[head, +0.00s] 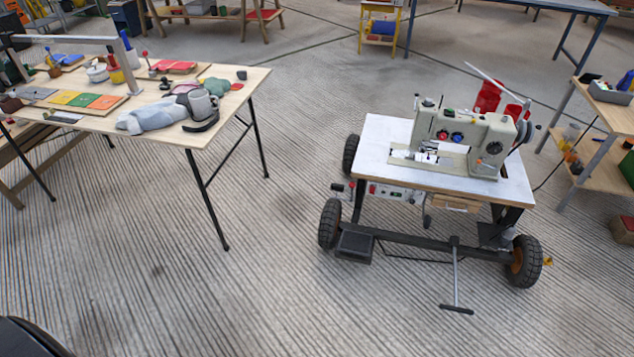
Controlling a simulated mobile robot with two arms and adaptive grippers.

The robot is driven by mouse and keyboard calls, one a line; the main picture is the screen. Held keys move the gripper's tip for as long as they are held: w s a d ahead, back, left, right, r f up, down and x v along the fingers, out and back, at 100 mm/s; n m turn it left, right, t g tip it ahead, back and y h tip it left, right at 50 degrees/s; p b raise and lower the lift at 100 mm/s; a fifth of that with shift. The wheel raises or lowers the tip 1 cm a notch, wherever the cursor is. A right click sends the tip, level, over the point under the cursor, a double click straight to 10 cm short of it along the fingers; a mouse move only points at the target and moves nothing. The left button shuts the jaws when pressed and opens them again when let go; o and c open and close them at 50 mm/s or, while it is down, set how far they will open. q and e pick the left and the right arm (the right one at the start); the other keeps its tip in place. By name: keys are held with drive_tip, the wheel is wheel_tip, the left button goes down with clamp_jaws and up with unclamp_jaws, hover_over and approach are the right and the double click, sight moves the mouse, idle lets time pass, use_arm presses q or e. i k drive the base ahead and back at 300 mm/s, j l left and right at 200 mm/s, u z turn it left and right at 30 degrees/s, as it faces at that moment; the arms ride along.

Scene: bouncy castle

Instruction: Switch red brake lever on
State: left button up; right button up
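No lever in the head view can be surely told as the red brake lever. A small stick with a red knob (145,54) stands upright on the left table. A small dark part with a red spot (351,186) sticks out at the left under the sewing machine table; it is too small to tell its shape or setting. The sewing machine (465,137) stands on a wheeled cart with a white top (380,137). A T-shaped bar (456,282) reaches down from the cart's front to near the floor. Neither of my grippers is in view.
The cart's black wheels (330,223) rest on the ribbed floor. Shelves (599,165) stand at right. The floor between table and cart is clear.

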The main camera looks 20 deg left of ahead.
sight(335, 188)
drive_tip(key=j, duration=0.55)
drive_tip(key=j+z, duration=0.15)
drive_tip(key=j, duration=0.45)
drive_tip(key=k+j, duration=0.15)
drive_tip(key=j, duration=0.4)
drive_tip(key=j+z, duration=0.15)
drive_tip(key=j, duration=0.4)
drive_tip(key=k+j, duration=0.15)
drive_tip(key=j, duration=0.45)
drive_tip(key=i+l+u, duration=0.45)
drive_tip(key=i, duration=0.2)
drive_tip(key=i+l+u, duration=0.45)
drive_tip(key=i+l, duration=0.15)
drive_tip(key=l, duration=0.1)
